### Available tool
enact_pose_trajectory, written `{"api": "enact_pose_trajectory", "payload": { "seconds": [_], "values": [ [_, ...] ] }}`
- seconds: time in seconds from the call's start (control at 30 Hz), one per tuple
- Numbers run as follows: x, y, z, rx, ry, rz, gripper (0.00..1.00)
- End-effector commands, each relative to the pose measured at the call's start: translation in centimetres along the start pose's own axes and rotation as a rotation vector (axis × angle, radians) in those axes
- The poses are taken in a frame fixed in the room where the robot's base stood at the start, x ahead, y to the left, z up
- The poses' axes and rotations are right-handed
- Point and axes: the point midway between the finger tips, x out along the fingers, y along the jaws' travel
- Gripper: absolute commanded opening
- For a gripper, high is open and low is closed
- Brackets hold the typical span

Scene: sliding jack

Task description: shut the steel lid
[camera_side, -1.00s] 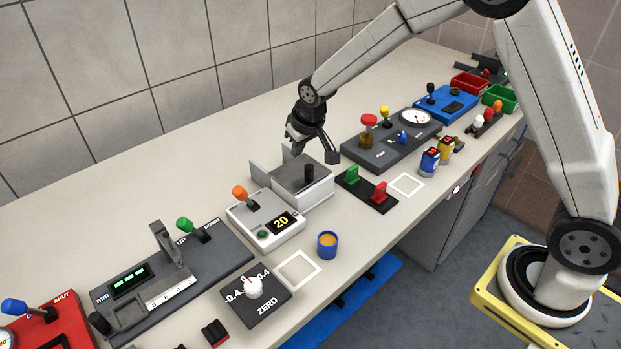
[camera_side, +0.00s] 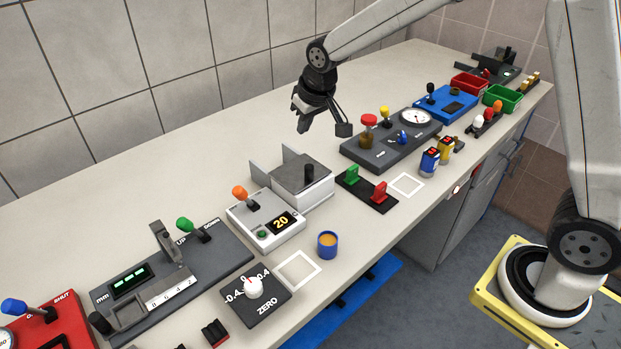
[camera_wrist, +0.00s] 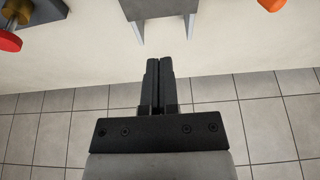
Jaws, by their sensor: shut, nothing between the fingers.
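The steel lid (camera_side: 290,172) is a flat grey plate with a black knob (camera_side: 309,174). It lies level over the top of a pale box (camera_side: 312,194), and I see no clear gap in the side view. Two bare rails (camera_side: 262,177) stick out from the box's back. My gripper (camera_side: 302,124) hangs above and behind the box, apart from it, with its fingers together and empty. In the wrist view the gripper (camera_wrist: 159,62) points toward the rail ends (camera_wrist: 138,32). A grey surface between the rails (camera_wrist: 165,8) is cut off by the top edge.
A unit with an orange lever (camera_side: 240,192) stands close to the box's left. A dark panel with a red knob (camera_side: 369,120) and a gauge lies to its right. Green and red switches (camera_side: 366,187) sit in front. The bench behind the box is clear up to the tiled wall.

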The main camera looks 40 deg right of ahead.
Motion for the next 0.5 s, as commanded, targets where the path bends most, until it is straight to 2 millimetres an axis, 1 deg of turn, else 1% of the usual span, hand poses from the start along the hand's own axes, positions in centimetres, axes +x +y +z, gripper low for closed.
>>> {"api": "enact_pose_trajectory", "payload": {
  "seconds": [0.2, 0.5],
  "values": [
    [0.8, -0.07, -1.01, 0.0, -0.012, 0.001, 0.0],
    [1.23, -0.06, -1.0, 0.0, -0.013, 0.001, 0.0]
  ]
}}
